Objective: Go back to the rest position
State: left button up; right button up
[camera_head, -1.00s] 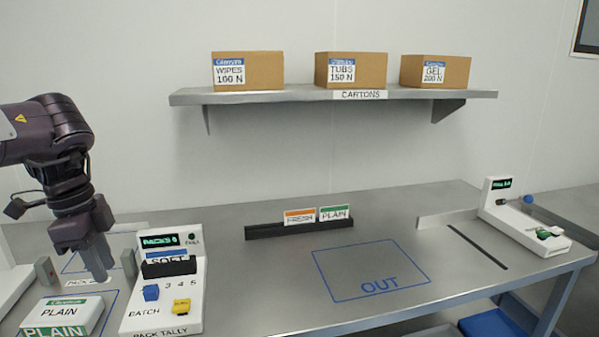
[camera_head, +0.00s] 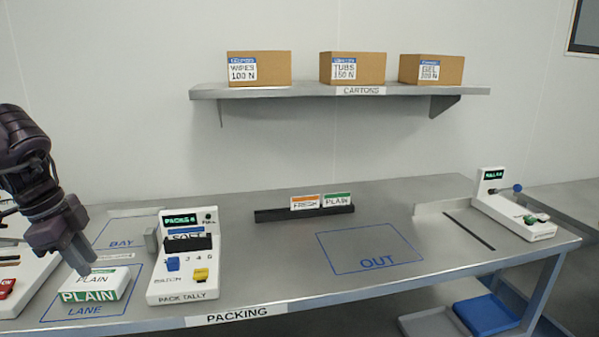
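My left gripper (camera_head: 82,252) hangs at the left of the packing table, pointing down. Its fingertips overlap the far edge of the white and green PLAIN pack (camera_head: 92,292) in the picture. I cannot tell whether they touch it or whether the fingers are open. No held object shows at the fingertips. The PLAIN pack lies in the blue-outlined LANE area (camera_head: 85,312). My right gripper is not in view.
The pack tally box (camera_head: 182,292) stands just right of the lane. A black card holder (camera_head: 285,214) holds FRESH and PLAIN cards. The OUT square (camera_head: 375,263) is empty. A white lever device (camera_head: 515,218) stands at right. Cartons sit on the wall shelf (camera_head: 300,91).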

pick_arm(q)
jog(key=s+a+f+n+t, duration=0.25)
jog(key=a+f, duration=0.55)
jog(key=a, duration=0.5)
jog(key=s+a+f+n+t, duration=0.2)
jog(key=s+a+f+t, duration=0.1)
jog(key=a+f, duration=0.75)
jog(key=s+a+f+n+y, duration=0.25)
jog(key=s+f, duration=0.55)
jog(key=f, duration=0.5)
jog(key=s+a+f+n+y, duration=0.1)
jog(key=s+a+f+n, duration=0.15)
jog(key=s+f, duration=0.75)
jog(key=s+d+f+n+g, duration=0.1)
jog(key=s+d+f, duration=0.5)
jog(key=d+f, duration=0.45)
jog(key=s+d+f+n+g, duration=0.15)
jog(key=s+d+f, duration=0.45)
jog(key=f, duration=0.8)
jog(key=s+d+f+g, duration=0.1)
jog(key=s+d+f, duration=0.2)
jog(key=d, duration=0.7)
jog(key=s+d+f+g+h, duration=0.1)
jog(key=s+d+f, duration=0.2)
jog(key=d, duration=0.6)
jog(key=s+d+f+g, duration=0.1)
jog(key=s+d+f, duration=0.2)
jog(key=d, duration=0.7)
jog(key=shift+d+f+g, duration=0.35)
jog(key=shift+f+g, duration=0.05)
